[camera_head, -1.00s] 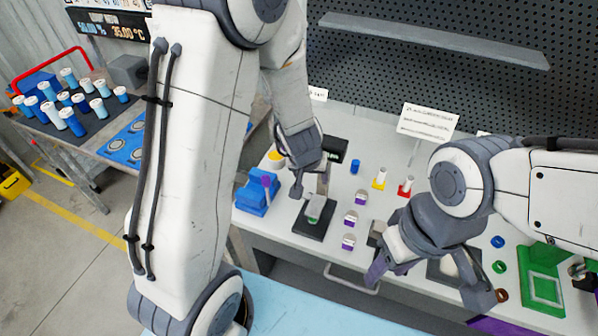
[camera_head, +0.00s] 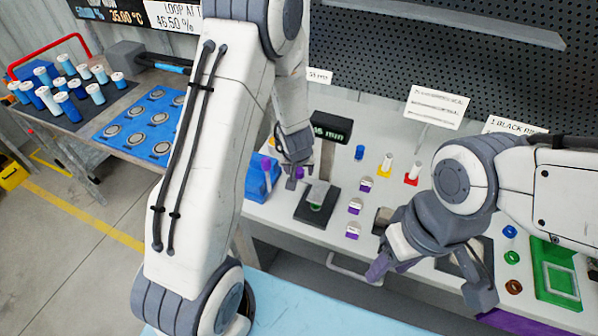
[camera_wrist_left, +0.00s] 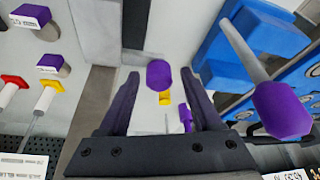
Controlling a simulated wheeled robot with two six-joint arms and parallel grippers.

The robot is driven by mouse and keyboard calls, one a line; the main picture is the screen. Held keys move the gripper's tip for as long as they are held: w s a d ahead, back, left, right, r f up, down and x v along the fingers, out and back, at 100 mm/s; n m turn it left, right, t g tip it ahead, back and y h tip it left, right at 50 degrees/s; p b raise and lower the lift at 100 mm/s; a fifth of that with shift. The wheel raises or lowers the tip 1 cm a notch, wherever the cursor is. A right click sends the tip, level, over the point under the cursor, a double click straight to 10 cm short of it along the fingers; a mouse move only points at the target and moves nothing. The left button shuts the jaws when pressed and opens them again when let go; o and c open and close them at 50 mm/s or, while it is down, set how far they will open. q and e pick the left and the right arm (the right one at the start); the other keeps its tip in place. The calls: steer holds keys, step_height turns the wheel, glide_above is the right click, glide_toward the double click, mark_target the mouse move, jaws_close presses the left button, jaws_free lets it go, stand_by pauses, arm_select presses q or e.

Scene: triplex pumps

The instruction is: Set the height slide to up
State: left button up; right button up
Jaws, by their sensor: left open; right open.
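The height gauge has a black base (camera_head: 309,213), an upright post, and a dark display (camera_head: 332,127) reading about 46 mm. A purple knob (camera_head: 299,172) on its side appears to be the height slide's handle. In the left wrist view a purple knob (camera_wrist_left: 158,74) sits between the two dark fingers, with space on both sides. My left gripper (camera_head: 286,168) is open beside the post, and its fingers (camera_wrist_left: 160,92) are apart. Whether they touch the knob cannot be told. My right gripper (camera_head: 428,278) is open and empty over the bench front.
A blue device (camera_head: 257,184) with a purple-tipped lever (camera_wrist_left: 283,108) stands close beside the left gripper. Several purple-and-white blocks (camera_head: 354,206), yellow (camera_head: 387,166) and red (camera_head: 413,173) holders, and a green frame (camera_head: 556,270) are to the right. A pegboard (camera_head: 430,60) stands behind.

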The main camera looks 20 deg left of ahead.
arm_select(q)
jaws_close()
stand_by(1.4)
